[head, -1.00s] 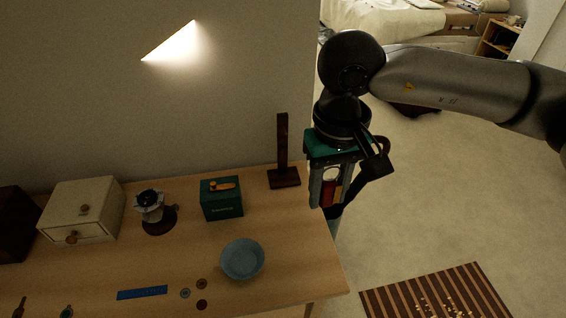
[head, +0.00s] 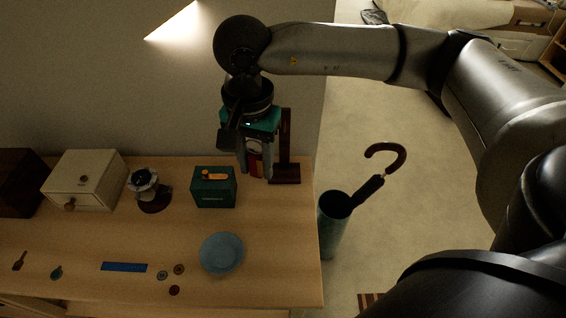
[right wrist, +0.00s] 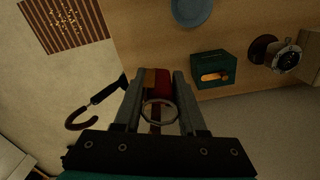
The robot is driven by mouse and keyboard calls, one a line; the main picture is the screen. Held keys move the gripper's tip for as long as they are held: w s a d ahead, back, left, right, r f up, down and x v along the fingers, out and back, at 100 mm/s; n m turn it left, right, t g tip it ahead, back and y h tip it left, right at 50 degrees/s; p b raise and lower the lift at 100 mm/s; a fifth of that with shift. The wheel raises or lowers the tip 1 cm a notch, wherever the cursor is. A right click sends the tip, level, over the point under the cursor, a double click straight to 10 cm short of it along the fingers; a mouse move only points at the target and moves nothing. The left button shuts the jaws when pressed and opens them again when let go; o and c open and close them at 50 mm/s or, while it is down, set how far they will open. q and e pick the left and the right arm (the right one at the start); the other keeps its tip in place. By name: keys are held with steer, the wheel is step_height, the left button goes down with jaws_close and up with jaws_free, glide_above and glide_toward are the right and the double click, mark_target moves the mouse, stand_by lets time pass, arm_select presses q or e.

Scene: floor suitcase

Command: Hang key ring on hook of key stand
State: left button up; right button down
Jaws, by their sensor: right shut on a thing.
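The key stand (head: 285,142) is a dark wooden post on a flat base at the back right of the table. My right gripper (head: 256,168) points down just left of the post in the head view. It is shut on the key ring (right wrist: 160,113), a metal ring with a red and orange-brown tag (right wrist: 160,79), which shows between the fingers in the right wrist view. The tag also shows as red in the head view (head: 255,164). The stand's hook cannot be made out. I cannot tell whether the ring touches the stand. My left gripper is not in view.
A green box (head: 214,188), a blue bowl (head: 221,254) and a coffee grinder-like item (head: 147,187) stand on the table (head: 100,230). A cream drawer box (head: 85,180) is further left. An umbrella stand (head: 332,225) stands beyond the table's right edge.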

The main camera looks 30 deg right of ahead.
steer(key=m, duration=0.3)
steer(key=w+f+m, duration=0.1)
steer(key=shift+d, duration=0.25)
steer(key=w+d+f+m+p, duration=0.15)
steer(key=d+f+m, duration=0.25)
steer(key=m, duration=1)
steer(key=d+f+m+p, duration=0.2)
steer(key=d+f+m, duration=0.15)
steer(key=m, duration=1.05)
steer(key=w+d+f+b, duration=0.2)
steer(key=w+d+b, duration=0.2)
steer(key=w+b, duration=0.2)
steer(key=shift+w+d+m, duration=0.25)
steer(key=shift+w+m, duration=0.05)
steer(key=shift+w, duration=0.75)
steer(key=shift+c, duration=2)
jaws_free()
